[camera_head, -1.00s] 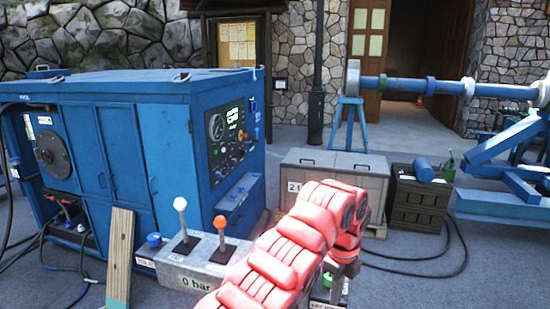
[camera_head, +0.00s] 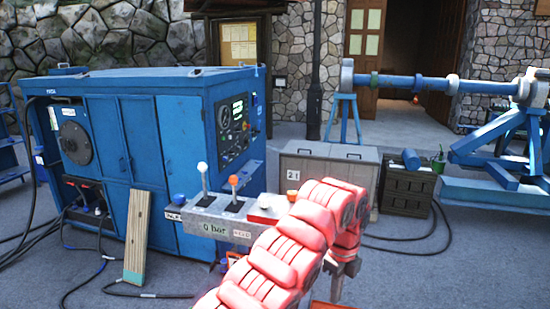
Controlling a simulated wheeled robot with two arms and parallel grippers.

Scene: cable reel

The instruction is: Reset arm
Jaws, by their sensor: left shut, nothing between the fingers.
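My left arm reaches up from the bottom of the head view in red padded segments and bends down at its far end. My left gripper (camera_head: 337,290) hangs below that bend, shut and empty, in front of the grey crate. The arm hides part of the box's right side. My right gripper is out of view.
A blue machine cabinet (camera_head: 145,130) fills the left, with a wooden plank (camera_head: 137,237) leaning on it. Black cables lie on the floor around it. Behind my arm stand a grey crate (camera_head: 325,160) and a dark crate (camera_head: 407,190). A blue reel stand (camera_head: 500,140) is at the right.

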